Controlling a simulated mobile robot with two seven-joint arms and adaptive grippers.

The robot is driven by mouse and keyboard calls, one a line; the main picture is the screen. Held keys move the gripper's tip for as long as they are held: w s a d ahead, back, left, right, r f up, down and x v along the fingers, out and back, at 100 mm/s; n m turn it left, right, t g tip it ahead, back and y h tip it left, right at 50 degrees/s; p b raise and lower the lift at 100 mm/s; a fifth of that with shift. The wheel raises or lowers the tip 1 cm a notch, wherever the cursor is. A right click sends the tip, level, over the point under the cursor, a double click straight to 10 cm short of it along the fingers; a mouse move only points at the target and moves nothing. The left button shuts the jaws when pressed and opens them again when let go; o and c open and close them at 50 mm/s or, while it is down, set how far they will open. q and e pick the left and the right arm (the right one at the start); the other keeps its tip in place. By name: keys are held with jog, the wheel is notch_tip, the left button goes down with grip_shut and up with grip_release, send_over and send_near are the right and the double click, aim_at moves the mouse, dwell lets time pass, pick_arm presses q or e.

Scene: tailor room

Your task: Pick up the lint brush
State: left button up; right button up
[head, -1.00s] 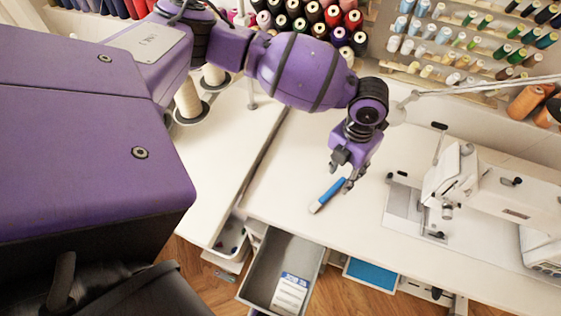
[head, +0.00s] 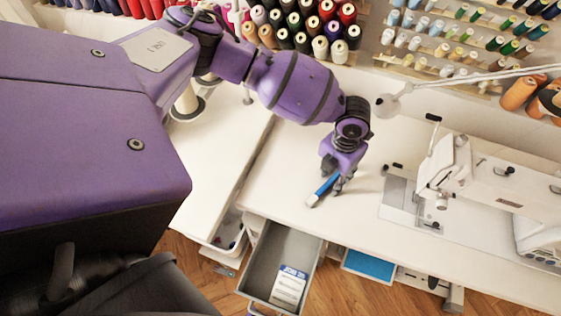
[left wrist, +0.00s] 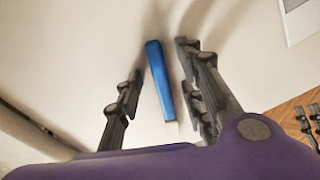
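The lint brush (head: 322,191) lies on the white table, with a blue body and a pale end toward the table's front edge. In the left wrist view the blue brush (left wrist: 158,80) lies between the two fingers, nearer the right one, with a gap on the left. My left gripper (head: 336,181) is low over the table at the brush, pointing down. Its fingers also show in the left wrist view (left wrist: 157,88), open and spread on either side of the brush. I cannot tell if the right finger touches it.
A white sewing machine (head: 490,185) stands to the right on the table (head: 285,190). An open grey drawer (head: 262,262) with a labelled packet (head: 289,287) is below the front edge. Thread spools (head: 310,25) line the back. The table left of the brush is clear.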

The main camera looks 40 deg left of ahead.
pick_arm(q)
jog(key=c, duration=0.8)
jog(key=shift+w+r, duration=0.1)
